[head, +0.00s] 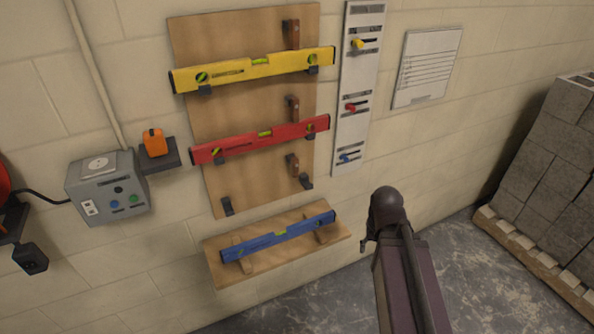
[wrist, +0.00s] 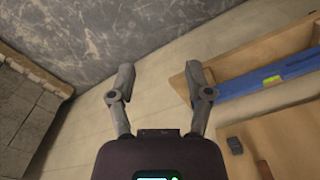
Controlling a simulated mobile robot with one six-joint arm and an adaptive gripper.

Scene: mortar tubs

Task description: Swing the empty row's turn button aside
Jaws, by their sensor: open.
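A wooden board (head: 245,105) on the wall carries a yellow level (head: 255,70) in the top row and a red level (head: 262,138) in the middle row. The bottom row is empty between its two dark hooks (head: 228,206). Its brown turn button (head: 292,164) stands roughly upright above the right hook. In the wrist view a brown piece (wrist: 264,170), probably this button, shows at the bottom edge, near a dark hook (wrist: 234,145). My gripper (wrist: 160,75) is open and empty, apart from the board. In the head view its fingers are mostly hidden by my arm.
A blue level (head: 280,237) lies on a wooden shelf (head: 225,273) below the board. A white strip with coloured levers (head: 358,90) hangs right of the board. A grey switch box (head: 105,190) is on the left. Blocks on a pallet (head: 535,250) stand at the right.

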